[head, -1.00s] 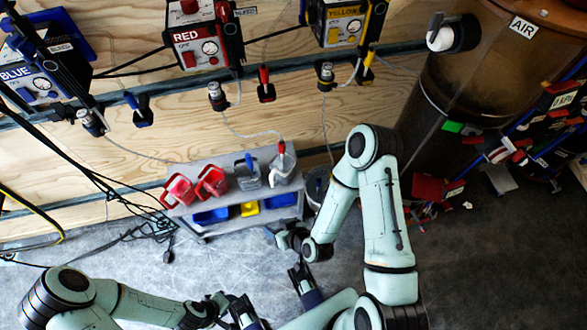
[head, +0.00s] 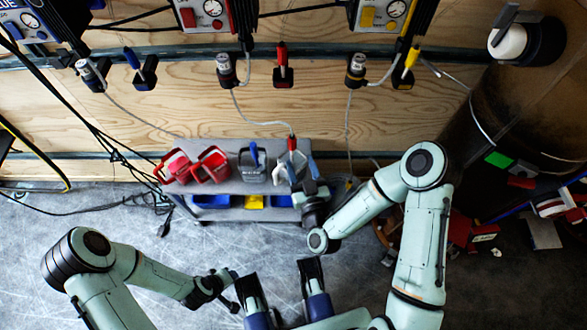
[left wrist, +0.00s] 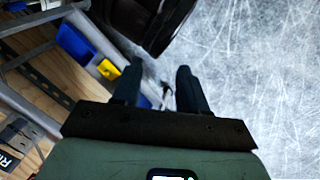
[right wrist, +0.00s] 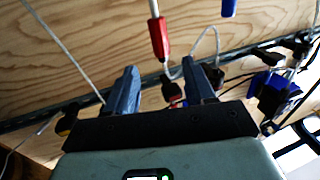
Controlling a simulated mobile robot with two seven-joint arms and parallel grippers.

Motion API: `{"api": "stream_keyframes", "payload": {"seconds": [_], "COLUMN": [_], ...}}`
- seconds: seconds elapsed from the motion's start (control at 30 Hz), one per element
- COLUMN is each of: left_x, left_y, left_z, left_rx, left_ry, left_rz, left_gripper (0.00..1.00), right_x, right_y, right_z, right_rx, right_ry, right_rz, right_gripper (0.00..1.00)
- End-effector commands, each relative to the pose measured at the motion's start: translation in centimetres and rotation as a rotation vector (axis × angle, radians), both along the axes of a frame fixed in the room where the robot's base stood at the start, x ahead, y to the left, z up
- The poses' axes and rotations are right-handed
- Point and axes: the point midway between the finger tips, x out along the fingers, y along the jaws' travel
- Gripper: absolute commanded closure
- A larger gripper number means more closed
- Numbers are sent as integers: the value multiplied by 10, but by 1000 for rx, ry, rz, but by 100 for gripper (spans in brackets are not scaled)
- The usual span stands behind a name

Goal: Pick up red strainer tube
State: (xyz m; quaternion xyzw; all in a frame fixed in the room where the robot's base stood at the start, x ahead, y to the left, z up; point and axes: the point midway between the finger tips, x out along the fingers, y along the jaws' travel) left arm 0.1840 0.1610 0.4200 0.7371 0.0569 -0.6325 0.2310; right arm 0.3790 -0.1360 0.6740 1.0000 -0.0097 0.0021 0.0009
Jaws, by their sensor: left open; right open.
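The red strainer tube (head: 292,143) stands in a pale jug (head: 280,172) at the right end of the grey cart, a hose attached to it. In the right wrist view the red tube (right wrist: 158,38) shows its pale lower part at the top edge. My right gripper (head: 304,172) is by that jug, partly hidden by its own arm. In the right wrist view it is open and empty (right wrist: 161,80), with the tube beyond the gap between its fingers. My left gripper (head: 233,290) is open and empty above the floor; it also shows in the left wrist view (left wrist: 158,75).
Red containers (head: 210,165) and a grey one with a blue tube (head: 253,155) stand along the cart top (head: 228,188). Blue and yellow bins sit below. Pumps and hoses hang on the plywood wall. A brown tank (head: 480,110) stands at right. Cables lie at left.

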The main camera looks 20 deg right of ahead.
Motion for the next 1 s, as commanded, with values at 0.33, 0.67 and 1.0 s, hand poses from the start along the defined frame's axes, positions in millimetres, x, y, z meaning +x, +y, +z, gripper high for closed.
{"api": "stream_keyframes", "payload": {"seconds": [0.33, 0.67, 1.0], "left_x": [7, 23, 26], "left_y": [4, 12, 14], "left_z": [-5, -18, -18], "left_rx": [8, 31, 34], "left_ry": [-18, -61, -69], "left_rz": [8, 25, 28], "left_gripper": [57, 57, 57], "right_x": [43, 86, 94], "right_y": [-1, 0, 1], "right_z": [-2, -10, -8], "right_rx": [1, 2, 1], "right_ry": [3, 3, 4], "right_rz": [-1, -2, 1], "right_gripper": [46, 46, 46]}}
